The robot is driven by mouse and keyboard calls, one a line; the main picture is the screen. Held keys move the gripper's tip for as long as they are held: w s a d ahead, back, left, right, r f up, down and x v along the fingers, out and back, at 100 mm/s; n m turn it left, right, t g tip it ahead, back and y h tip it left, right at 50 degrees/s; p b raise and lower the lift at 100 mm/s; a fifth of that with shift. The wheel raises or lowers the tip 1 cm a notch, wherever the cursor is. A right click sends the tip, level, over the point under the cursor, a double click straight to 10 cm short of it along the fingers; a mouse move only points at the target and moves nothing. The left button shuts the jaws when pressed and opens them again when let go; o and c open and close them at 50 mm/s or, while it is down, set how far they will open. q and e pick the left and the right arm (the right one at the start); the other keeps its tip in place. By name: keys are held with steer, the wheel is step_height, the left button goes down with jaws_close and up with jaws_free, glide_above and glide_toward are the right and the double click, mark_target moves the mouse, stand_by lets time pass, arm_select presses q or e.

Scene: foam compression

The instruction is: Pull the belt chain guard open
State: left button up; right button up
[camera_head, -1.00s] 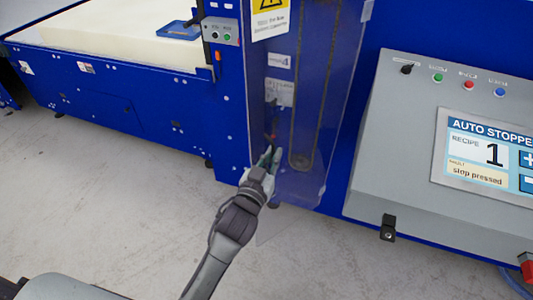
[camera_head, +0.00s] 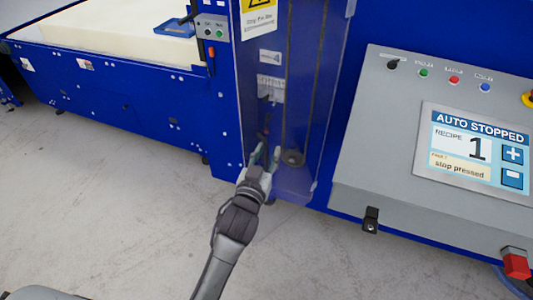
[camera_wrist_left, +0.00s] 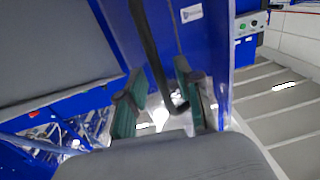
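The belt chain guard (camera_head: 312,120) is a clear, bluish panel on the blue machine, with a yellow warning label at its upper left. The belt loop (camera_head: 293,157) shows through it. How far the guard stands open is hard to tell. My left gripper (camera_head: 262,157) is at the guard's lower left part, its fingers apart. In the left wrist view the two dark green fingers (camera_wrist_left: 160,100) are spread, with the black belt loop (camera_wrist_left: 148,45) seen between and beyond them. A clear panel edge runs close by the right finger; contact cannot be told. My right gripper is out of view.
A sloped grey control panel (camera_head: 395,130) with a screen reading "AUTO STOPPED" stands to the right. A red part (camera_head: 516,265) and a black latch (camera_head: 371,220) sit low on it. A foam block (camera_head: 100,25) lies on the machine at upper left. The floor (camera_head: 120,220) is clear.

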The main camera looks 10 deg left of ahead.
arm_select(q)
steer(key=s+a, duration=0.1)
steer(key=s, duration=1.1)
steer(key=shift+a, duration=0.2)
steer(key=shift+c, duration=0.3)
